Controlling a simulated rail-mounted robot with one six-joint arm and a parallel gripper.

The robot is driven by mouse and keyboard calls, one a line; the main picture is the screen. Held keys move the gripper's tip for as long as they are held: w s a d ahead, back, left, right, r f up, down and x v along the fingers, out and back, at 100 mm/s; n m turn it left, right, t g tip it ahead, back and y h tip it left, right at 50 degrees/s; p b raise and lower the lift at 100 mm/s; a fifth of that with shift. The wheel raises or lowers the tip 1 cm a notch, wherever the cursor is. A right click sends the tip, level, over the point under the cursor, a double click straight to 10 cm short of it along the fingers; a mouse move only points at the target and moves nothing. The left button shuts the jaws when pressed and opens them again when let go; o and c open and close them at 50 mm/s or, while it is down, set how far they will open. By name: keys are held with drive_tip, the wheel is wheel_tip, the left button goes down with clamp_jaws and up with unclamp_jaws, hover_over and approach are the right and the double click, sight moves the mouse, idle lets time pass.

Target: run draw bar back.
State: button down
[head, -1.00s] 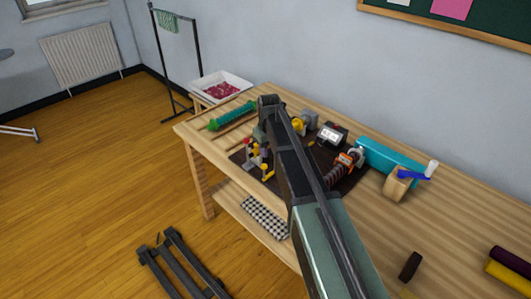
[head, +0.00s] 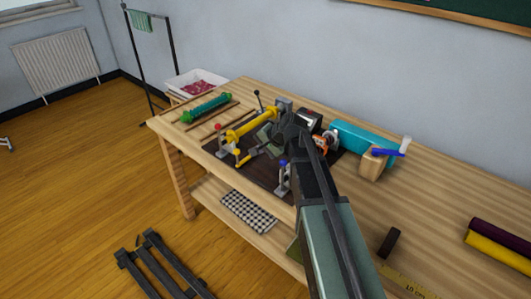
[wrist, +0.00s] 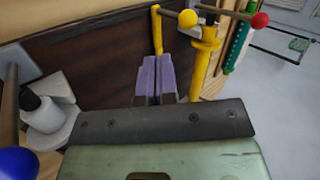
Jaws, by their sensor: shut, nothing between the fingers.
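A short yellow bar (head: 243,161), which looks like the draw bar, sits at the front of the machine on the bench. It also shows in the wrist view (wrist: 157,32), with a yellow ball (wrist: 187,18) beside it. My gripper (head: 252,155) is low over the dark mat, close to the bar. In the wrist view its purple fingertips (wrist: 154,62) are together and empty, just below the bar's near end; I cannot tell whether they touch. The yellow roller (head: 252,122) runs behind, with a red knob (head: 217,127) at its left.
A blue-knobbed post (head: 283,166) stands right of my gripper. A green roller (head: 206,107) lies left. The bench's right part (head: 440,215) is mostly clear.

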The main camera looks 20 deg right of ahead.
drive_tip(key=b+x, duration=0.2)
drive_tip(key=x, duration=0.2)
drive_tip(key=shift+w+f, duration=0.1)
drive_tip(key=shift+f, duration=0.05)
drive_tip(key=shift+w+a, duration=1.05)
drive_tip(key=shift+a, duration=0.05)
drive_tip(key=shift+w+a, duration=0.1)
drive_tip(key=w+a, duration=0.1)
drive_tip(key=w, duration=0.2)
drive_tip(key=w+a, duration=0.1)
drive_tip(key=shift+w+a, duration=0.2)
drive_tip(key=shift+a, duration=0.1)
